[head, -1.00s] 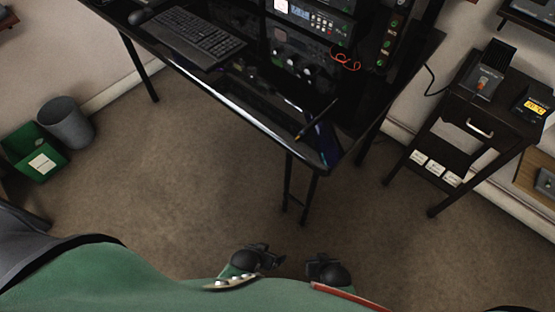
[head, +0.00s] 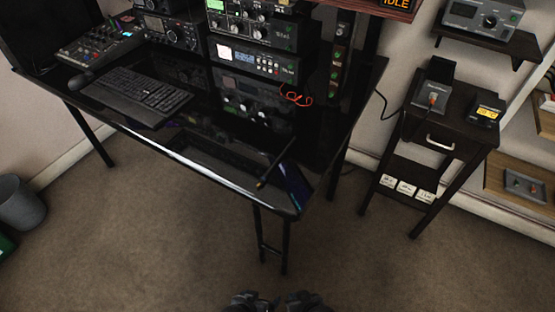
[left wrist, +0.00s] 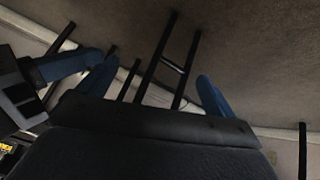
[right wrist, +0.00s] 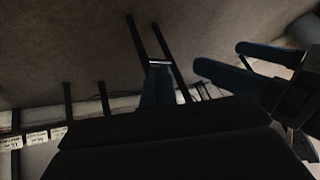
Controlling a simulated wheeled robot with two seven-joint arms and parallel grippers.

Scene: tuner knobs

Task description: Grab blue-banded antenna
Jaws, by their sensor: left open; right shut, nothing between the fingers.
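A thin dark rod with a gold-coloured tip (head: 262,183) lies near the front right corner of the glossy black desk (head: 215,173). No blue band can be made out on it, so I cannot tell if it is the antenna. My left gripper (head: 249,301) and right gripper (head: 304,300) are at the bottom edge of the head view, below and apart from the desk. In the left wrist view my left gripper (left wrist: 157,88) has its blue fingers wide apart, with nothing between them. In the right wrist view my right gripper (right wrist: 158,86) has its fingers together and empty.
Stacked radios (head: 262,62), a keyboard (head: 138,98) and a mixer (head: 98,42) occupy the desk. A red coiled cable (head: 295,96) lies by the radios. A small dark stand (head: 440,125) is at right, a grey bin (head: 20,203) at left. Carpet before the desk is clear.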

